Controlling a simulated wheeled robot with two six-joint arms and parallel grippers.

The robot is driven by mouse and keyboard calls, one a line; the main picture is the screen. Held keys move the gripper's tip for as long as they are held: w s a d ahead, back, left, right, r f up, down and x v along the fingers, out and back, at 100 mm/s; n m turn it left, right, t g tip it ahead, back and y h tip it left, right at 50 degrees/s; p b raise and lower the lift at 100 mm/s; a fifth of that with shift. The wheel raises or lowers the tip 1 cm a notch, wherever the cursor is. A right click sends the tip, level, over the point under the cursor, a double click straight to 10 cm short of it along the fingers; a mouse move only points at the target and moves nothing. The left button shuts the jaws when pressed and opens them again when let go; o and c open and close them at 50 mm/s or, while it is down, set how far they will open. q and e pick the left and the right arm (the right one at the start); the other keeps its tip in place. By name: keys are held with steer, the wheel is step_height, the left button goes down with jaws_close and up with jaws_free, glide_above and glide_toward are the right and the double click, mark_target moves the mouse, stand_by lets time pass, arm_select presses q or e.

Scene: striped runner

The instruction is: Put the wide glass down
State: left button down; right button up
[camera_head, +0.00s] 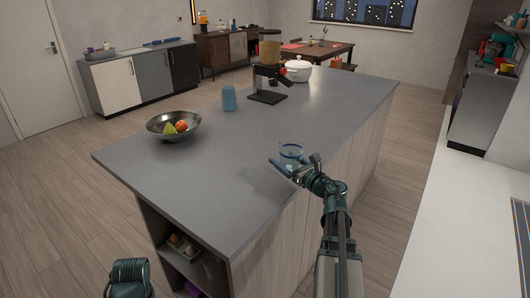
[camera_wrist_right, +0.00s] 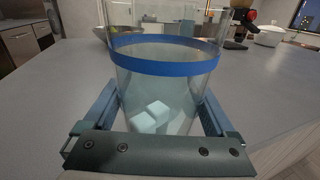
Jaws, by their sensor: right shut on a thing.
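The wide glass (camera_head: 291,152) is clear with a blue band, and pale ice-like cubes lie inside it in the right wrist view (camera_wrist_right: 165,62). My right gripper (camera_head: 286,165) is shut around its lower part, one finger on each side, and the glass is upright. It is over the near right edge of the grey island counter (camera_head: 205,185). I cannot tell whether its base touches the counter. My left gripper is out of view; only part of my left arm shows at the bottom left of the head view.
A bowl of fruit (camera_head: 173,125) stands on the counter's left side. A blue canister (camera_head: 229,98), a coffee machine (camera_head: 268,79) and a white pot (camera_head: 299,70) stand farther back. The counter left of the glass is clear. Open shelves (camera_head: 183,245) are below the near end.

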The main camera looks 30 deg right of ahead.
steer(key=w+a, duration=0.1)
steer(key=w, duration=0.2)
steer(key=w+a, duration=0.2)
steer(key=w+a+f, duration=0.1)
steer(key=w+a, duration=0.1)
steer(key=w, duration=0.1)
steer(key=shift+w+a+b, duration=0.15)
steer(key=shift+w+b, duration=0.15)
steer(key=shift+b, duration=0.1)
step_height(320, 180, down, 4)
steer(key=b, duration=0.3)
steer(key=shift+w+r+b, duration=0.1)
steer(key=shift+r+b, duration=0.05)
steer(key=shift+b, duration=0.2)
steer(key=shift+a+r, duration=0.1)
steer(key=o, duration=1.3)
steer(key=shift+c, duration=0.2)
steer(key=s, duration=0.8)
steer(key=s+d, duration=0.1)
steer(key=s, duration=0.3)
